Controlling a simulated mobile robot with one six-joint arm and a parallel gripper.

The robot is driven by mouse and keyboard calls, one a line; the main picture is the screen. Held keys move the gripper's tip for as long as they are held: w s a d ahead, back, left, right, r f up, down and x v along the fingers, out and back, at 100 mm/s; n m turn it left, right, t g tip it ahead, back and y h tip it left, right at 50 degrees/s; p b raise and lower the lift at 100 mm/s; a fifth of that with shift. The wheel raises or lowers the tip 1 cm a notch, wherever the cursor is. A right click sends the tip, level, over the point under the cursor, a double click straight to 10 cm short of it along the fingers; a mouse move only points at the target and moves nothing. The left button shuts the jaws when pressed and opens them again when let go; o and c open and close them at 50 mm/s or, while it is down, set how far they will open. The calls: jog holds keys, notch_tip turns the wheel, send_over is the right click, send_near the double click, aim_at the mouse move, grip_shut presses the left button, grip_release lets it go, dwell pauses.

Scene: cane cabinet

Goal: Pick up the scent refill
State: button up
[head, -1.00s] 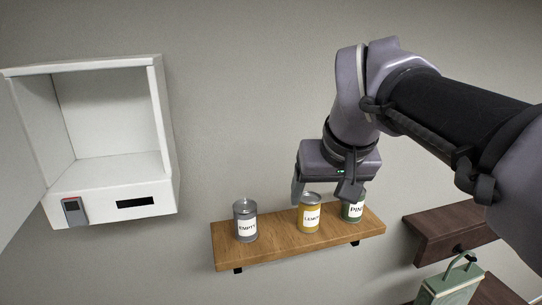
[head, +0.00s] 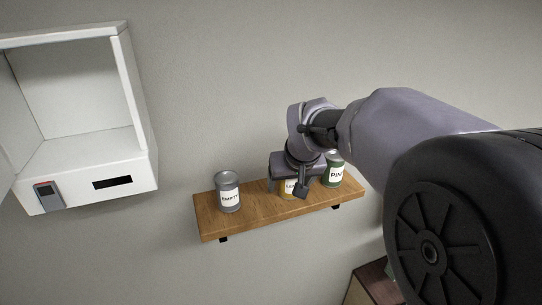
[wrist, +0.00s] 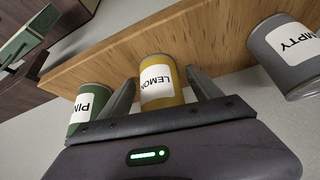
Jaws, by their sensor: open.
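Three labelled cans stand on the wooden shelf (head: 256,209). The yellow LEMON can (wrist: 158,84) is in the middle. In the head view the LEMON can (head: 290,188) is partly hidden by my gripper. The green PINE can (head: 334,170) is to its right and the grey EMPTY can (head: 228,192) to its left. My gripper (head: 287,190) is open, with one finger on each side of the LEMON can. In the wrist view my gripper (wrist: 160,90) has the yellow can between its fingers, with a gap showing at the right finger. Whether the left finger touches it, I cannot tell.
A white open cabinet (head: 85,165) with a dark slot and a small device is on the wall at left. In the wrist view a green object (wrist: 28,38) stands by dark brown shelving (wrist: 68,20). The PINE can is close beside my left finger there.

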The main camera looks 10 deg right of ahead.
jog(key=shift+s+r, duration=0.1)
jog(key=shift+s, duration=0.1)
jog(key=c, duration=0.5)
grip_shut()
